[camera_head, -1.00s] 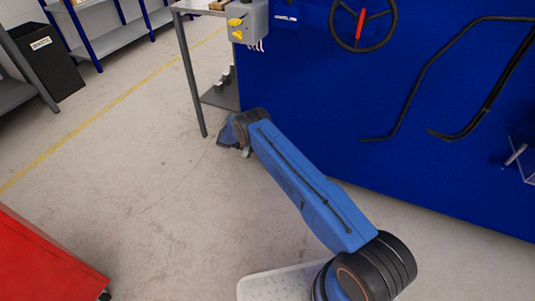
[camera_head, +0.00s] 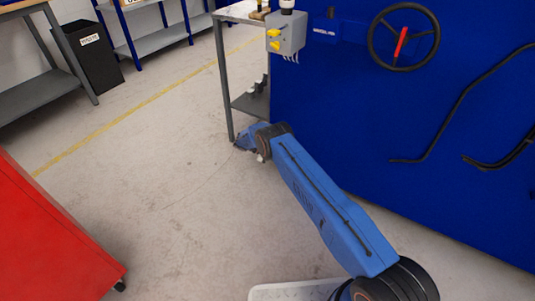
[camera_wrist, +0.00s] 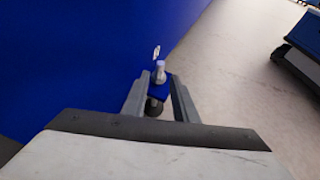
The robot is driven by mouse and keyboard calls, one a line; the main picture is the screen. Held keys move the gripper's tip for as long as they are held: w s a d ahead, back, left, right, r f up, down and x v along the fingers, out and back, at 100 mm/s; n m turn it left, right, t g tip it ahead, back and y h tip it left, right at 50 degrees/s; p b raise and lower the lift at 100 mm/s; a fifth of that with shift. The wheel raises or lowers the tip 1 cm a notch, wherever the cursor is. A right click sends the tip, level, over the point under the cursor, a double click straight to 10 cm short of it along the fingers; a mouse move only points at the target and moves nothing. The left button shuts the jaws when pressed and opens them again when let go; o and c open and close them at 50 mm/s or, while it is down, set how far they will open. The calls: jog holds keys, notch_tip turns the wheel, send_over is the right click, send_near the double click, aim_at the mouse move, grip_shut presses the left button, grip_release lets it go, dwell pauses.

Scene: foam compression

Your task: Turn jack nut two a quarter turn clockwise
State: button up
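In the wrist view, the two grey fingers of my gripper (camera_wrist: 157,82) stand apart. Between them shows a small jack at the foot of the blue machine (camera_wrist: 70,60): a pale upright bolt or nut (camera_wrist: 160,70) on a blue bracket (camera_wrist: 160,90), with a dark round foot (camera_wrist: 153,107) below. I cannot tell whether this is jack nut two. The jack seems to lie beyond the fingertips, and no contact is visible. In the head view my gripper is low, near the left end of the blue machine (camera_head: 360,120); its fingers and the jack are hidden or too small there.
A grey metal table (camera_head: 226,85) stands close behind my gripper, its leg near it. The machine carries a handwheel (camera_head: 404,38) and a grey switch box (camera_head: 286,36). A red cabinet (camera_head: 50,235) stands at the lower left. The floor between (camera_head: 150,170) is clear.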

jog(key=v, duration=1.2)
